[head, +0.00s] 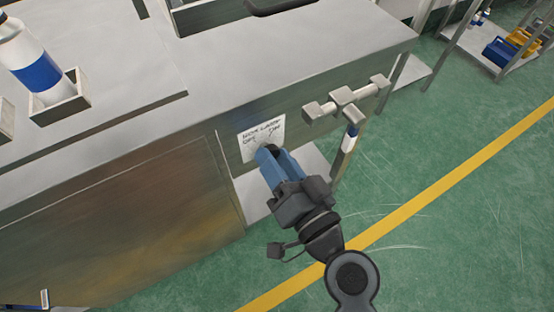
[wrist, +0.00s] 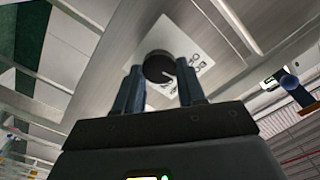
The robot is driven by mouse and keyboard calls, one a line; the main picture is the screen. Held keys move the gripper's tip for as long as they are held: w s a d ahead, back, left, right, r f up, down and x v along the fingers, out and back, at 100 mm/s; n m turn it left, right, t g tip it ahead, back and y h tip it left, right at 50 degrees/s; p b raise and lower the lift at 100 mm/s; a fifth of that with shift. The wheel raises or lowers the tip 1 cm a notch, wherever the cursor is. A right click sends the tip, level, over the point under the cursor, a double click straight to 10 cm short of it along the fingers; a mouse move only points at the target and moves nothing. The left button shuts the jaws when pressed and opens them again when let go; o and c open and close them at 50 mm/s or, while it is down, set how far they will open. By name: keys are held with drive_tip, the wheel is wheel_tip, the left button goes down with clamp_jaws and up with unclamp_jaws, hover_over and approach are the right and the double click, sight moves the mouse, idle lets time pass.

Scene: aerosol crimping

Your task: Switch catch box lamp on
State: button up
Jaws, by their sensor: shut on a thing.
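A round dark knob (wrist: 158,66) sits on the front panel of the bench, seen in the wrist view. My gripper (head: 268,151) is at the panel with its two blue fingers on either side of the knob, shut on it. In the head view the fingers mostly hide the knob. A white label (head: 263,133) with handwritten lamp and off/on wording is fixed around the knob; it also shows in the wrist view (wrist: 197,58). Which way the knob points is hard to tell. I cannot make out the lamp itself.
A metal bar fitting (head: 344,97) juts from the panel right of the label. A white and blue can (head: 32,62) stands in a holder on the bench top (head: 225,80). Green floor with a yellow line (head: 440,183) lies open at the right. A shelf with bins (head: 503,50) stands farther back.

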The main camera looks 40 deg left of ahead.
drive_tip(key=m, duration=0.4)
drive_tip(key=shift+w+d+m, duration=0.1)
drive_tip(key=shift+m, duration=0.2)
drive_tip(key=shift+f+m+p, duration=0.15)
drive_tip(key=shift+m+p, duration=0.4)
drive_tip(key=shift+m, duration=1.35)
drive_tip(key=o, duration=1.1)
drive_tip(key=shift+c, duration=0.2)
drive_tip(key=v, duration=0.7)
drive_tip(key=shift+d, duration=0.35)
